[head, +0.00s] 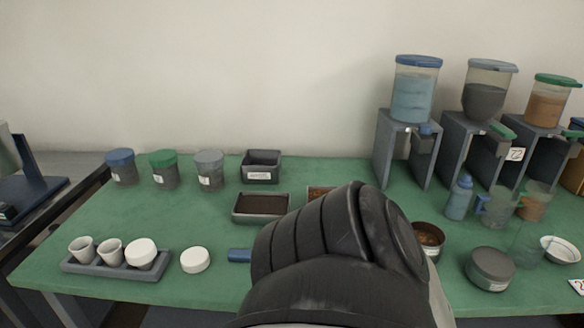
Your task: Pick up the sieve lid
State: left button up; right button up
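A low round dark grey piece (490,268) with a flat top sits on the green table at the right; it looks like the sieve lid, though I cannot tell whether anything is under it. A round metal sieve or pan (431,238) with brown material inside stands to its left, partly hidden behind my dark ribbed arm. That arm fills the lower middle of the head view. Neither gripper's fingers show.
Three dispensers (408,90) on grey stands line the back right. A blue bottle (459,197), clear jugs (496,207) and a white bowl (561,249) surround the grey piece. At left, a tray (110,267) holds white cups beside a white lid (195,260). Lidded jars (164,169) stand behind.

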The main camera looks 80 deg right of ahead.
aim_at(493, 265)
jog(key=u, duration=0.1)
jog(key=k, duration=2.1)
jog(key=z, duration=1.05)
